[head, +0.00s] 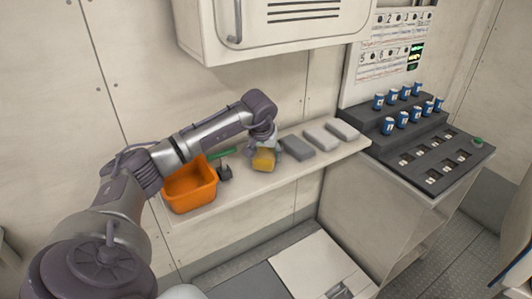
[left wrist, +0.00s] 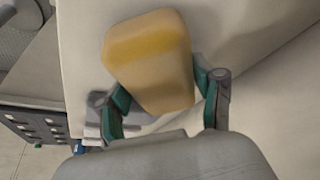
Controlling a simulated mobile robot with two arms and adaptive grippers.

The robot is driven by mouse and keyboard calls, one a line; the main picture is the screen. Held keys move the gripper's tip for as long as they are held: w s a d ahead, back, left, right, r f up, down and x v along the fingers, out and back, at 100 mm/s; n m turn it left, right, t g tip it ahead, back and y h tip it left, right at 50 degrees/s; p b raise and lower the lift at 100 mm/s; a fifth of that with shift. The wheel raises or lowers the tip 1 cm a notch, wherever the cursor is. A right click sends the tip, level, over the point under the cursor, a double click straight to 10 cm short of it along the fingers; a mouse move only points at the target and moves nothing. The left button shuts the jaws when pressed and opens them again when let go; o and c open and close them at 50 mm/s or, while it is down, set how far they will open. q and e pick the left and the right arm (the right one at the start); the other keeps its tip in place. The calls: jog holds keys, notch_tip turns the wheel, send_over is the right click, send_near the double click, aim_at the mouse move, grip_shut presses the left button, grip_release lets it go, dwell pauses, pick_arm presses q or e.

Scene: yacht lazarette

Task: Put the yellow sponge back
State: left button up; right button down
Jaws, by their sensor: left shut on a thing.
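The yellow sponge (head: 263,160) is at the shelf, just left of a dark grey block. My left gripper (head: 264,147) is shut on it from above. In the left wrist view the sponge (left wrist: 150,62) sits tilted between the two green-padded fingers of the gripper (left wrist: 163,100). I cannot tell whether the sponge's underside touches the shelf (head: 240,190). My right gripper is not in view.
An orange bin (head: 190,187) stands on the shelf's left end, with a green-handled brush (head: 222,154) beside it. Dark grey (head: 295,147), light grey (head: 320,138) and whitish (head: 342,131) blocks lie to the right. A cabinet (head: 275,30) hangs above.

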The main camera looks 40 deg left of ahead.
aim_at(264, 156)
pick_arm(q)
jog(key=shift+f, duration=0.15)
jog(key=o, duration=1)
jog(key=b+v, duration=0.1)
jog(key=v, duration=0.6)
jog(key=shift+r, duration=0.4)
